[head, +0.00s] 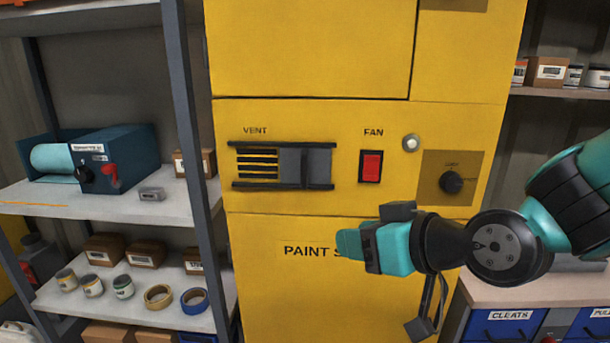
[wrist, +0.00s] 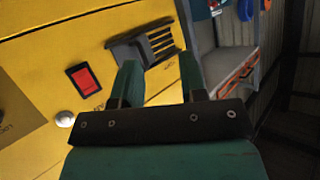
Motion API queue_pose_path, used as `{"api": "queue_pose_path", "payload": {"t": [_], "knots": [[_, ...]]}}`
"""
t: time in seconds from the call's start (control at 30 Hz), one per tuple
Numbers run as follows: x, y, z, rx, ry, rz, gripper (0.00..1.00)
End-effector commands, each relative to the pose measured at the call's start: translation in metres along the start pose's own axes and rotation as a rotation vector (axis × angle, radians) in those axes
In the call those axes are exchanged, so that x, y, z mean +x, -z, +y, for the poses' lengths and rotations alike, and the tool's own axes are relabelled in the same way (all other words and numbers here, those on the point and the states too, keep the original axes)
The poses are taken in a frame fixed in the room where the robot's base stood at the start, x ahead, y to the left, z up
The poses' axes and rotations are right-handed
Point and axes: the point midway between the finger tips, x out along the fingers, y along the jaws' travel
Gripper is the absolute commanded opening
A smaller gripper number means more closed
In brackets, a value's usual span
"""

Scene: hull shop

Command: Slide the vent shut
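The vent (head: 281,166) is a dark sliding grille on the yellow cabinet under the label VENT. Its slots show on the left, and its grey slider (head: 304,166) covers the right part between two black rails. In the wrist view the vent (wrist: 128,51) lies beyond the fingertips, with slots showing at its right end. My gripper (head: 348,243) is in front of the cabinet, below and right of the vent, apart from it. In the wrist view my gripper (wrist: 158,64) has its two green fingers spread with nothing between them.
Right of the vent are a red FAN switch (head: 371,166), a round pale button (head: 411,143) and a dark knob (head: 451,182). A metal shelf (head: 110,205) with a teal machine (head: 122,155) and boxes stands left. Blue drawers (head: 500,325) are at lower right.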

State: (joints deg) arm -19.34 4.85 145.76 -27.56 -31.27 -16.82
Motion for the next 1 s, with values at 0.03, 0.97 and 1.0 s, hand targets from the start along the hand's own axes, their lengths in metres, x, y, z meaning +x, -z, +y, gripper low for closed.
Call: {"api": "queue_pose_path", "payload": {"t": [0.03, 0.97, 1.0], "knots": [[0.010, 0.004, 0.006, -0.014, -0.028, 0.078, 0.39], [0.093, 0.076, 0.042, -0.100, -0.188, 0.432, 0.39], [0.099, 0.078, 0.043, -0.099, -0.188, 0.431, 0.39]]}}
